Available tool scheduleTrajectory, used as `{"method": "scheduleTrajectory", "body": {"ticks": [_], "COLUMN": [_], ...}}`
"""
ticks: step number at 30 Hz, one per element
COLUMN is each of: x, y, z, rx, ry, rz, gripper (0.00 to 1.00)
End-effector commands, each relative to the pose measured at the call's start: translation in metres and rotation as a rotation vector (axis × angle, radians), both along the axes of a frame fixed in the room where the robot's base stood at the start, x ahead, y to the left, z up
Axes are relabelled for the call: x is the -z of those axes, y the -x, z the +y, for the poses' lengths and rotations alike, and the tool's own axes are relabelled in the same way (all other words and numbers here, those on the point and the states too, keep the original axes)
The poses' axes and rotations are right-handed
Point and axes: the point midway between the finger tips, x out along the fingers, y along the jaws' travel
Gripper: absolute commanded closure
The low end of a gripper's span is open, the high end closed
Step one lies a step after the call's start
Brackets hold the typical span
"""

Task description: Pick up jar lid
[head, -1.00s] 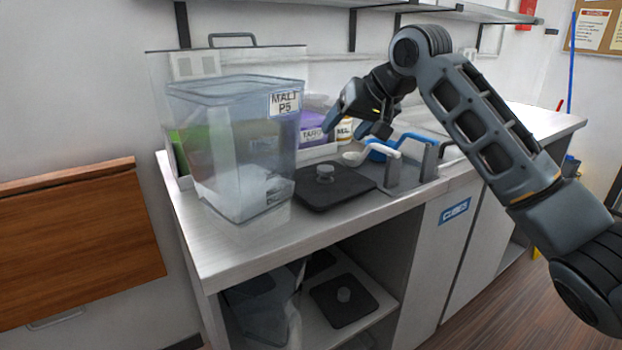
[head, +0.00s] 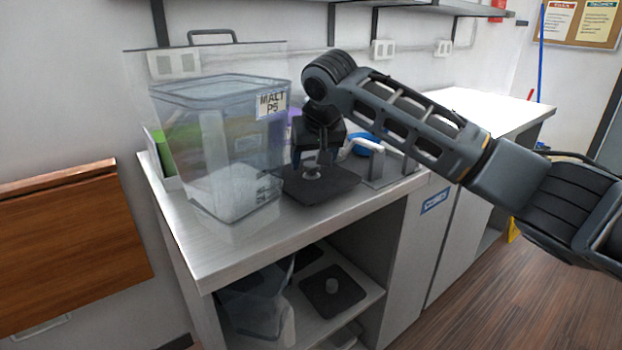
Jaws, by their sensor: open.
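The jar lid (head: 335,187) is a flat dark square with a round grey knob (head: 312,173) in its middle. It lies on the counter, just right of the clear jar (head: 232,150) labelled MALT P5. My gripper (head: 311,160) points down directly over the lid, with its fingers at or just above the knob. The jaws are open, and I cannot tell whether they touch the knob. My wrist and fingers hide part of the lid's far side.
A second dark lid (head: 333,291) with a knob lies on the shelf below, beside another clear jar (head: 255,300). Grey holders with white handles (head: 385,165) and a blue item (head: 362,145) stand close right of the lid. The counter's front strip (head: 285,236) is clear.

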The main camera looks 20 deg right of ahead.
Motion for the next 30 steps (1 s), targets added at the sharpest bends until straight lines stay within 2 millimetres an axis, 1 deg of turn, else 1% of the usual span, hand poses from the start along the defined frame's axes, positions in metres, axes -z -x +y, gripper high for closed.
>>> {"method": "scheduleTrajectory", "body": {"ticks": [3, 8, 30], "x": [0.0037, 0.0037, 0.0034], "y": [-0.0020, -0.0019, -0.0017], "z": [-0.0001, 0.0001, 0.0003], "rx": [-0.001, -0.001, -0.001], "ry": [0.000, 0.000, 0.000], "rz": [0.000, 0.000, 0.000], "gripper": [0.31, 0.31, 1.00]}}
